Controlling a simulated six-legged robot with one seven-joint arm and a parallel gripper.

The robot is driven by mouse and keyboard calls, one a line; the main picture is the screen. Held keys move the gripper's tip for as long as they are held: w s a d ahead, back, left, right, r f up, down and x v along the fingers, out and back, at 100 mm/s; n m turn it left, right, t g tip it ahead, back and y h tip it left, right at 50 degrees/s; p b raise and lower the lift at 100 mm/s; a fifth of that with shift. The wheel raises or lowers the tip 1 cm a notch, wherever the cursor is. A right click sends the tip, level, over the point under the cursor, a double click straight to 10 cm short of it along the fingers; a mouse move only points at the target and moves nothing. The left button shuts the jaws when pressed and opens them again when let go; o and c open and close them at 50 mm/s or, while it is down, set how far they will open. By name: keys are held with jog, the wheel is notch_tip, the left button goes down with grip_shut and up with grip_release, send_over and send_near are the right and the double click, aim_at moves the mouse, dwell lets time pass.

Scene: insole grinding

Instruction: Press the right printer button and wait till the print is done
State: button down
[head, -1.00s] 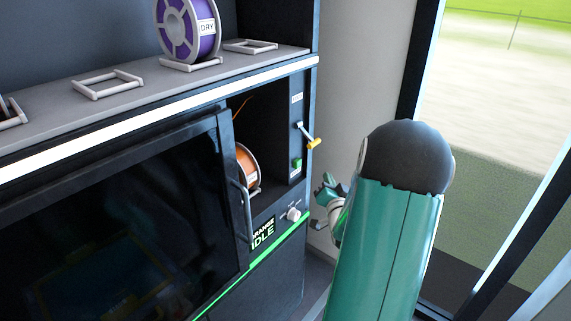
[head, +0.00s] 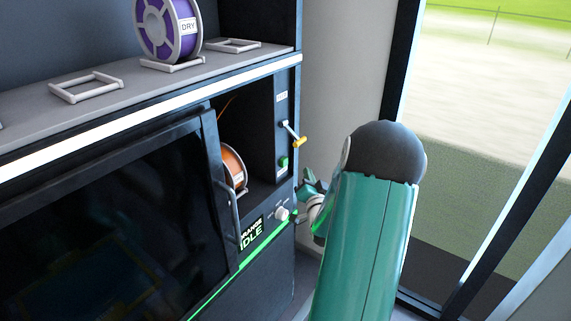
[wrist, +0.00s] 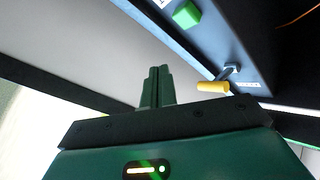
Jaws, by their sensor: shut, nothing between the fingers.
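The printer (head: 265,275) stands in front of me with its dark door shut. Its display (head: 251,234) reads "ORANGE" and "IDLE". A green button (head: 284,162) sits on the narrow right-hand panel, below a lever with a yellow handle (head: 299,141). In the wrist view the green button (wrist: 187,14) is at the top and the yellow handle (wrist: 213,87) is to the right. My gripper (head: 312,182) is just right of the panel, slightly lower than the button and apart from it. In the wrist view its fingers (wrist: 158,84) are together and empty.
A white knob (head: 281,213) sits beside the display. An orange spool (head: 233,168) is in the open bay. A purple spool marked "DRY" (head: 168,27) stands on the shelf above, between empty holders. A wall and window (head: 490,110) are close on the right.

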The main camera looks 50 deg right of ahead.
jog(key=shift+w+a, duration=0.15)
jog(key=shift+w, duration=1.15)
jog(key=shift+w+a, duration=0.1)
jog(key=shift+w, duration=1.2)
jog(key=shift+w, duration=0.15)
jog(key=shift+w, duration=0.3)
jog(key=shift+w, duration=0.5)
dwell(0.6)
jog(key=shift+s, duration=0.9)
jog(key=shift+s, duration=0.1)
jog(key=shift+s+d, duration=0.2)
jog(key=shift+s, duration=2.2)
